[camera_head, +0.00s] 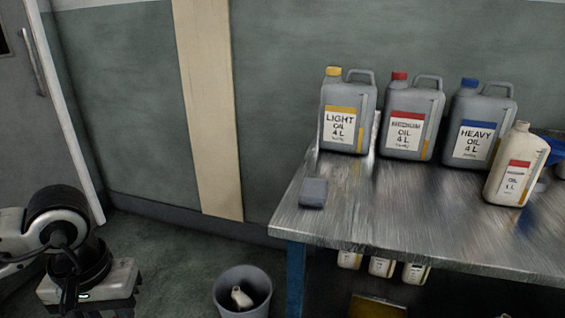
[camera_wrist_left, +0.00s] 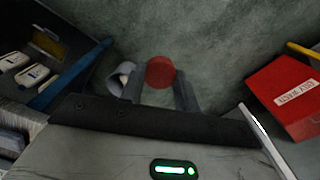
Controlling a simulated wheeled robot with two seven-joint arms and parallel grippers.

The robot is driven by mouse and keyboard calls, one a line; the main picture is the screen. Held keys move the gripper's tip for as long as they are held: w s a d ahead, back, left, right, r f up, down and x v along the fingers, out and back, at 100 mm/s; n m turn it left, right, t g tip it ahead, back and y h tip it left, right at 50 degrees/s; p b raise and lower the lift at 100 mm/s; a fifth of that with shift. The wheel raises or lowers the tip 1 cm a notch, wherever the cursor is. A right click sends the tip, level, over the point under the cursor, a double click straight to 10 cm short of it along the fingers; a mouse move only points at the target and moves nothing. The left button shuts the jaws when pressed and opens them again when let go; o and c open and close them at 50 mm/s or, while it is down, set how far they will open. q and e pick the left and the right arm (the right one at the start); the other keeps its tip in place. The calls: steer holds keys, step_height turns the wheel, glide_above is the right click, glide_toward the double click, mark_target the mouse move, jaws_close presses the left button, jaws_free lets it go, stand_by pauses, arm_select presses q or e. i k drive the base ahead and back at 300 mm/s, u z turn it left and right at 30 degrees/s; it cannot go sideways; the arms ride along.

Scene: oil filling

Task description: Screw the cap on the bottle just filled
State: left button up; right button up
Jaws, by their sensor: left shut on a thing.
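A red round cap (camera_wrist_left: 160,72) is between the two fingers of my left gripper (camera_wrist_left: 159,90) in the left wrist view, and the fingers are shut on it. In the head view only the body of this gripper shows at the lower left, out over the floor and well away from the table; its fingertips are not clear there. A cream bottle (camera_head: 514,168) with a red label stands upright at the right of the table. Its pale neck shows no coloured cap. My right gripper is in neither view.
On the metal table (camera_head: 420,215) stand grey jugs with yellow (camera_head: 346,120), red (camera_head: 411,120) and blue (camera_head: 476,128) caps. A small grey block (camera_head: 313,193) lies near the left edge. A bin (camera_head: 232,305) is on the floor. A red box (camera_wrist_left: 285,98) shows in the wrist view.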

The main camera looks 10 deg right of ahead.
mark_target(521, 155)
steer(key=u, duration=0.1)
steer(key=k, duration=0.35)
steer(key=z, duration=0.8)
